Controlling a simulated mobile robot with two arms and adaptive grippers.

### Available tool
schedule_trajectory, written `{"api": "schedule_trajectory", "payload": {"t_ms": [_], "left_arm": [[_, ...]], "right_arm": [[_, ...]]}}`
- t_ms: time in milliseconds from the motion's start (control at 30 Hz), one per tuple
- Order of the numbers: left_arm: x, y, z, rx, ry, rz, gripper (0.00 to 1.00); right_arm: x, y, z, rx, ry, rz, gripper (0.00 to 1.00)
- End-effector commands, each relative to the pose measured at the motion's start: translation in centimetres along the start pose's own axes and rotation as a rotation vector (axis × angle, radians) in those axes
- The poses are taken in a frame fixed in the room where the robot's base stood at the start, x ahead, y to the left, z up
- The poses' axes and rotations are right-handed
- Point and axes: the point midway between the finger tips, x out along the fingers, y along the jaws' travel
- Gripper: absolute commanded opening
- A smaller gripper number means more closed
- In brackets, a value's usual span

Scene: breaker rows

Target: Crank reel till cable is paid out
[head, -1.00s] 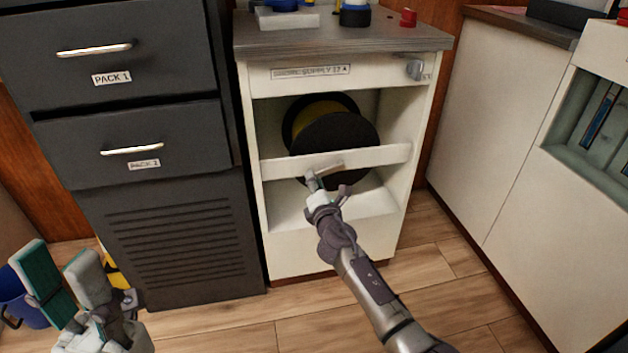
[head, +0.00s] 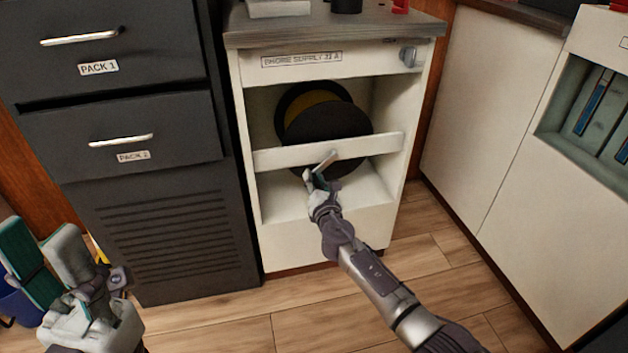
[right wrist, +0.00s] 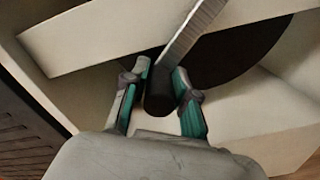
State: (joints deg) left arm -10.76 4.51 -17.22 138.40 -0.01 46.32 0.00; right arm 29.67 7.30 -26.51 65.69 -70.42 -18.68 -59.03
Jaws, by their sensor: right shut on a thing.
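The cable reel (head: 326,118), with black flanges and yellow (head: 311,97) cable between them, sits in the open bay of the white cabinet (head: 284,229). A light crank arm (head: 325,162) shows in front of the bay's cross rail, and also in the right wrist view (right wrist: 194,28). My right gripper (head: 314,176) is shut on the dark crank handle (right wrist: 159,97), its fingers on either side of it in the right wrist view. My left gripper (head: 42,252) is at the lower left, open and empty, far from the reel.
The white cross rail (head: 370,147) spans the bay in front of the reel. A dark drawer cabinet (head: 130,205) stands to the left and white cabinets (head: 490,120) to the right. A blue bucket (head: 22,303) is at the lower left. The wooden floor in front is clear.

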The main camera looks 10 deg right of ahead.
Motion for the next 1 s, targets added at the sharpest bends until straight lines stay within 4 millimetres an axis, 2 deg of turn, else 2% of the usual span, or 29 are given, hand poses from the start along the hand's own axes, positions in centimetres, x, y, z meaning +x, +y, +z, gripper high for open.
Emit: {"api": "schedule_trajectory", "payload": {"t_ms": [33, 200, 233, 367, 767, 867, 1000], "left_arm": [[0.1, 0.0, 0.0, 0.000, 0.001, 0.002, 0.40], [0.1, 0.0, 0.0, 0.000, 0.001, 0.006, 0.40], [0.1, 0.1, 0.0, 0.000, 0.001, 0.007, 0.40], [0.1, 0.1, 0.0, 0.000, 0.001, 0.008, 0.40], [-0.2, 0.0, 0.1, 0.001, -0.009, 0.006, 0.40], [-0.2, 0.0, 0.1, 0.000, -0.007, 0.006, 0.40], [-0.1, 0.0, 0.1, 0.000, -0.006, 0.005, 0.40]], "right_arm": [[0.2, 0.3, 0.7, -0.004, -0.010, 0.006, 0.00], [0.2, 0.4, 0.6, -0.003, -0.010, 0.006, 0.00], [0.2, 0.4, 0.6, -0.003, -0.010, 0.006, 0.29], [0.2, 0.4, 0.5, -0.001, -0.008, 0.006, 0.49], [-0.5, 0.1, 0.1, 0.000, -0.002, 0.003, 0.49], [-1.6, 0.1, 0.1, 0.002, -0.003, 0.003, 0.49], [-4.1, 0.0, 0.1, 0.000, -0.002, 0.003, 0.49]]}}
